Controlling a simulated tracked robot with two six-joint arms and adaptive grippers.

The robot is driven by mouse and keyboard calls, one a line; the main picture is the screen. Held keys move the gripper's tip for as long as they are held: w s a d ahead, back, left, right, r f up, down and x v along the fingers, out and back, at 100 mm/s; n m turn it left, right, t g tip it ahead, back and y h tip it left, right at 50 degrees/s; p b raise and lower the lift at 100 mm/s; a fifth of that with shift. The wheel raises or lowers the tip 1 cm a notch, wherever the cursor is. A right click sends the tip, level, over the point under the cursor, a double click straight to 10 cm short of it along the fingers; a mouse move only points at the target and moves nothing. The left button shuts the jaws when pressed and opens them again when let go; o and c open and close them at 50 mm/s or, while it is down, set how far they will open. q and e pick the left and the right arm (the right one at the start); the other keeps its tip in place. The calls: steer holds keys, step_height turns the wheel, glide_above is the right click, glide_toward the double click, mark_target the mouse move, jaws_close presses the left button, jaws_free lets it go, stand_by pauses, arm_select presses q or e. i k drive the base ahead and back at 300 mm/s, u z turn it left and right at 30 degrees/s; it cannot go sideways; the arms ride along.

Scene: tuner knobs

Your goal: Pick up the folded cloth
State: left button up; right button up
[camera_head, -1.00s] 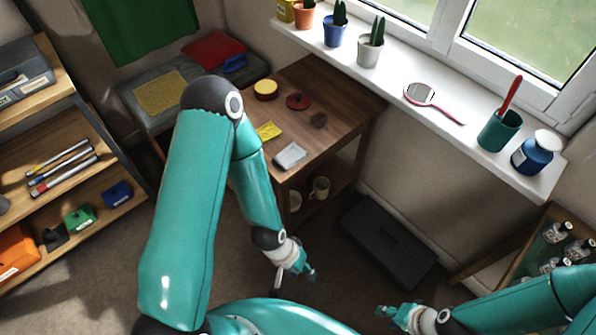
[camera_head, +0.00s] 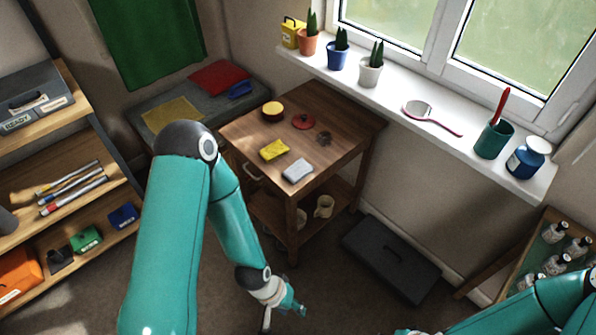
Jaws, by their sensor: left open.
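A small light grey folded-looking piece (camera_head: 298,170) lies on the near corner of the wooden table, beside a yellow block-like piece (camera_head: 274,149). A flat red cloth-like piece (camera_head: 218,76) and a flat yellow one (camera_head: 172,115) lie on the grey bench behind. I cannot tell for certain which of these is the folded cloth. My left gripper (camera_head: 298,309) is open and empty, low over the floor in front of the table and apart from all of them. My right gripper is almost wholly cut off at the bottom edge.
A dark case (camera_head: 392,258) lies on the floor to the right. Shelves (camera_head: 100,205) stand at left.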

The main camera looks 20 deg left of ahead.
mark_target(300, 169)
steer(key=i, duration=0.85)
steer(key=z, duration=0.05)
